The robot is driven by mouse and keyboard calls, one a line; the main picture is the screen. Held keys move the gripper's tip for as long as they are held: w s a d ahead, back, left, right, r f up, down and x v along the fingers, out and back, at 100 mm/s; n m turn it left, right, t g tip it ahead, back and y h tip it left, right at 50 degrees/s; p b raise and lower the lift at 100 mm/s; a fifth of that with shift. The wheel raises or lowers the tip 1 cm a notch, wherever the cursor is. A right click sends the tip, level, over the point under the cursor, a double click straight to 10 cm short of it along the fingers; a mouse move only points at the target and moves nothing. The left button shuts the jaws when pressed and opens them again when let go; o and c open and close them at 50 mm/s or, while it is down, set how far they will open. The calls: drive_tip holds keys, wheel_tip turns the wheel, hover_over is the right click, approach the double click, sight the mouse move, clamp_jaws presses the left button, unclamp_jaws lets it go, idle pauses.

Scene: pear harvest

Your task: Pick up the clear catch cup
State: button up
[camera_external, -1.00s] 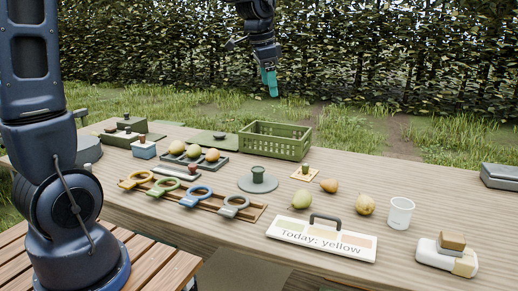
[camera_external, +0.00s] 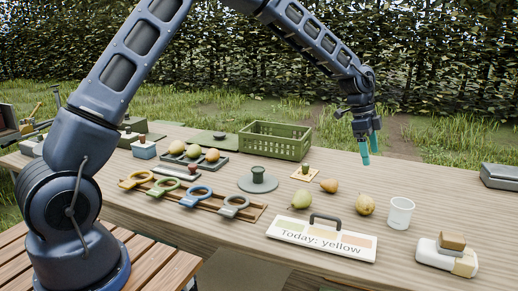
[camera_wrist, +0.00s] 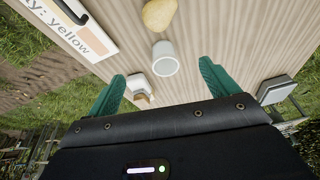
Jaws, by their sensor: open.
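The catch cup (camera_external: 400,213) looks whitish and translucent and stands on the wooden table at the right, right of a yellow pear. In the wrist view the cup (camera_wrist: 165,60) shows above and between my fingers. My gripper (camera_external: 370,150) is open and empty, with teal fingers pointing down. It is in the air above the table, behind and left of the cup. In the wrist view my gripper (camera_wrist: 160,85) has its fingers wide apart. Nothing hides the cup.
Pears (camera_external: 365,204) lie left of the cup, near the "Today: yellow" sign (camera_external: 320,240) with its handle. A white block with a brown top (camera_external: 447,255) is at the cup's front right. A green crate (camera_external: 275,143) stands at the back. A grey case (camera_external: 500,175) is far right.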

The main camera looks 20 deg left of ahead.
drive_tip(key=m+g, duration=0.1)
drive_tip(key=m, duration=0.1)
approach(403, 214)
drive_tip(key=w+f, duration=0.1)
drive_tip(key=w, duration=0.2)
drive_tip(key=shift+h, duration=0.4)
drive_tip(key=shift+a+x, duration=0.15)
drive_tip(key=shift+x, duration=2.6)
drive_tip(key=shift+a+x, duration=0.15)
drive_tip(key=shift+x, duration=2.6)
drive_tip(key=shift+f, duration=0.1)
drive_tip(key=c, duration=1.1)
drive_tip(key=shift+o, duration=0.2)
